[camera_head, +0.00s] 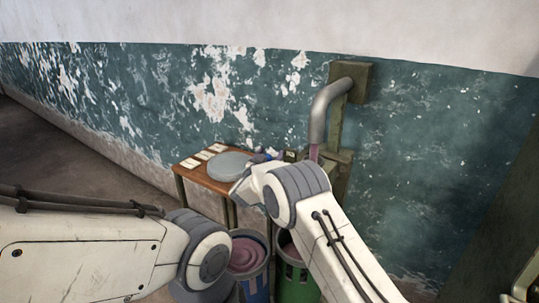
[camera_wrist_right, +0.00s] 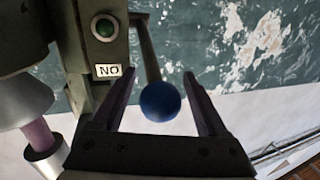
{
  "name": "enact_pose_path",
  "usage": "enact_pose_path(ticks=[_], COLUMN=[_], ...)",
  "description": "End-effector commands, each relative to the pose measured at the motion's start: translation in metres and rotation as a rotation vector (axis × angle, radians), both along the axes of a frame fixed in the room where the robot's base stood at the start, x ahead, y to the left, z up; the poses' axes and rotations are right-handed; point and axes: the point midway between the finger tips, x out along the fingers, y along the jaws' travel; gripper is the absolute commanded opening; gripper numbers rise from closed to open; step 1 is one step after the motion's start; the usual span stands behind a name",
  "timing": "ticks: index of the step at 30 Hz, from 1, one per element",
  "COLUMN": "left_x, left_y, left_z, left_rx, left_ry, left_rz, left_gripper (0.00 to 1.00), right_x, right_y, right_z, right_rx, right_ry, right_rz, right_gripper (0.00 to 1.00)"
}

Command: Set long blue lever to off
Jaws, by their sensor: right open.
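The lever's round blue knob (camera_wrist_right: 160,101) sits on a thin dark rod in the right wrist view. My right gripper (camera_wrist_right: 159,76) is open, with one dark finger on each side of the knob. A clear gap shows on both sides, and I see no contact. In the head view a small blue part (camera_head: 265,156) shows just past my right wrist, and my arm hides most of the area around it. My left arm comes in from the left, but its gripper is out of view.
A grey pipe (camera_head: 321,110) bends down nearby. A small table (camera_head: 193,175) holds a grey disc (camera_head: 229,166). Blue (camera_head: 255,283) and green (camera_head: 293,285) buckets stand below.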

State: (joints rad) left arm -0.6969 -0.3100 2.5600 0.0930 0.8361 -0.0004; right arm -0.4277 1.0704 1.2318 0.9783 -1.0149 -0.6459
Motion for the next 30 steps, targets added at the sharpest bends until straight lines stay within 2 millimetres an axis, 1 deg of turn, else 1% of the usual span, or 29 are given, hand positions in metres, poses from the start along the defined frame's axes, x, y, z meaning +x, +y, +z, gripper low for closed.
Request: enact_pose_path(ticks=[2,3,5,6,8,9,30], left_x=[0.0,0.0,0.0,0.0,0.0,0.0,0.0], left_y=[0.0,0.0,0.0,0.0,0.0,0.0,0.0], left_z=[-0.0001,-0.0001,-0.0001,-0.0001,-0.0001,-0.0001,-0.0001], left_rx=[0.0,0.0,0.0,0.0,0.0,0.0,0.0], left_ry=[0.0,0.0,0.0,0.0,0.0,0.0,0.0], left_rz=[0.0,0.0,0.0,0.0,0.0,0.0,0.0], left_gripper=[0.76,0.76,0.76,0.76,0.76,0.76,0.76], right_x=[-0.0001,-0.0002,-0.0002,-0.0002,-0.0003,-0.0003,-0.0005], right_y=[0.0,0.0001,0.0002,0.0003,0.0003,0.0003,0.0002], right_z=[-0.0001,-0.0001,-0.0001,-0.0001,-0.0001,-0.0001,0.0], right_rx=[0.0,0.0,0.0,0.0,0.0,0.0,0.001], right_ry=[0.0,0.0,0.0,0.0,0.0,0.0,0.0], right_rz=[0.0,0.0,0.0,0.0,0.0,0.0,0.0], right_gripper=[0.76,0.68,0.45,0.3,0.07,0.0,0.0])
